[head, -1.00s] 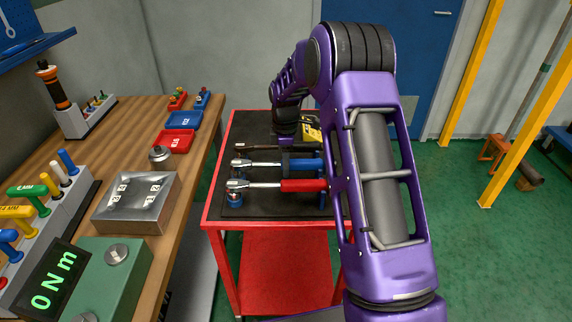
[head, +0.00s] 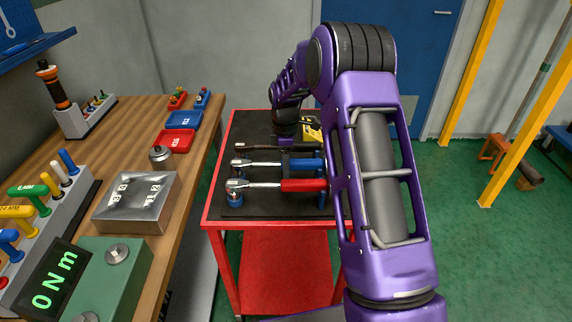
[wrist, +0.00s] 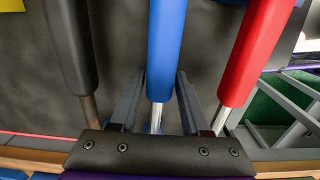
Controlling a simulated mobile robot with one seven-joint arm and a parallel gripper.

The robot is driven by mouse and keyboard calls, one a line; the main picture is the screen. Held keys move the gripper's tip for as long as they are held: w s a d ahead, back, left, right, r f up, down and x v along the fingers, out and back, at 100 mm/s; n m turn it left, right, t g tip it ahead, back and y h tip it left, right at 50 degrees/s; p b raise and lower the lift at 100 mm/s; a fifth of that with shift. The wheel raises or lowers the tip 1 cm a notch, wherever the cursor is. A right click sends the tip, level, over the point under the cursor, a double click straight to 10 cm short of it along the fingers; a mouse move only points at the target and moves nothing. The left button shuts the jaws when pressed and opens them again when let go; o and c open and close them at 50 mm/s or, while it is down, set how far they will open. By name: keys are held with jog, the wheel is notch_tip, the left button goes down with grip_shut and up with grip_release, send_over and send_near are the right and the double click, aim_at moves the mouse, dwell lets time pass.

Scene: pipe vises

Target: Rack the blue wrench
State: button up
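The blue wrench (head: 305,164) has a blue handle and a steel ratchet head at its left end. It lies across the red cart, between a red-handled wrench (head: 304,185) and a black-handled one (head: 262,148). In the wrist view, the blue handle (wrist: 165,45) runs between the two dark fingers of my gripper (wrist: 160,85). The fingers stand open on either side of the handle's end and its steel shaft, with narrow gaps visible. In the head view, my gripper (head: 287,160) is a dark shape at the blue wrench, partly hidden by my arm.
The red cart (head: 212,212) has a black mat. The wooden bench (head: 95,140) at left holds a metal block (head: 138,203), a green torque tester (head: 112,275) reading 0 N m, and red and blue trays. A blue pegboard (head: 40,22) shows at upper left. Green floor lies at right.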

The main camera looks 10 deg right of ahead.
jog(key=o, duration=0.3)
notch_tip(320, 180, up, 17)
jog(key=p, duration=0.1)
jog(key=shift+r+p, duration=0.2)
jog(key=shift+p, duration=0.15)
